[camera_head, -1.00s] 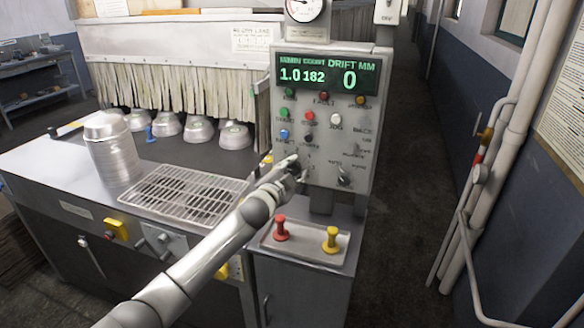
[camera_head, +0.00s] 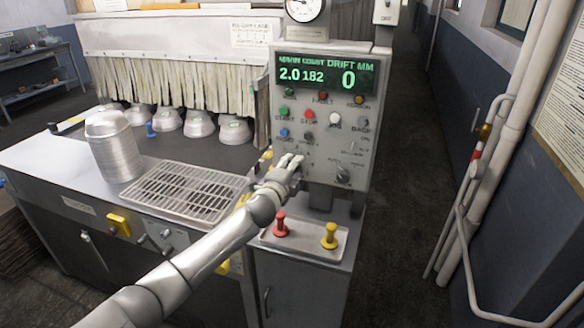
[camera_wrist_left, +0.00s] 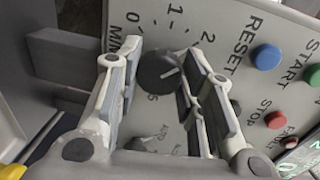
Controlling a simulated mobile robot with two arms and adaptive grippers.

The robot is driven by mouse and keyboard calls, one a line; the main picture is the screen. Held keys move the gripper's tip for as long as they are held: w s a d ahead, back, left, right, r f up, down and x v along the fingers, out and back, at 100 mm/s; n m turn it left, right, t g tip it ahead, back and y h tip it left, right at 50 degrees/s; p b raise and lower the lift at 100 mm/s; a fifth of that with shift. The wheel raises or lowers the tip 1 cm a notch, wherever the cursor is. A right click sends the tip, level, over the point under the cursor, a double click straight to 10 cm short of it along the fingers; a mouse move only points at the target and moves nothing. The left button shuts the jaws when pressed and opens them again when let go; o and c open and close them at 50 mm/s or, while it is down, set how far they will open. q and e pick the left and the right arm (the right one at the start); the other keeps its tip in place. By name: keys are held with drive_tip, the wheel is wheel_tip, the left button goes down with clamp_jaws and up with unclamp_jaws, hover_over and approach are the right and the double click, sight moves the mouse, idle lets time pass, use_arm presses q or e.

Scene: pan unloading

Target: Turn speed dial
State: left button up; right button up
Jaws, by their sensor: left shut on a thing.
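The control panel (camera_head: 365,150) stands upright at the right end of the machine. Its green display (camera_head: 325,75) reads 2.0, 182 and drift 0. My left gripper (camera_head: 293,163) is at the panel's lower left, shut on the black speed dial (camera_wrist_left: 157,72). In the left wrist view the dial sits between the two finger pads, its light pointer line visible. The printed scale around it shows MIN, 0, 1, 2 and a 5. In the head view my gripper hides the dial. My right gripper is not in view.
Another black knob (camera_head: 343,174) is right of my gripper. Below are a red knob (camera_head: 280,225) and a yellow knob (camera_head: 330,236) on a small tray. A wire rack (camera_head: 187,192) and a pan stack (camera_head: 112,147) stand left. Several upturned pans sit by the curtain (camera_head: 165,85).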

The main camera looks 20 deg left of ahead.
use_arm(q)
drive_tip(key=shift+f, duration=0.2)
idle(0.3)
drive_tip(key=o, duration=1)
drive_tip(key=shift+r, duration=0.1)
drive_tip(key=shift+s, duration=0.1)
drive_tip(key=s, duration=0.4)
drive_tip(key=s+r, duration=0.1)
drive_tip(key=s, duration=0.6)
drive_tip(key=shift+s+a+r, duration=0.15)
drive_tip(key=shift+s, duration=0.25)
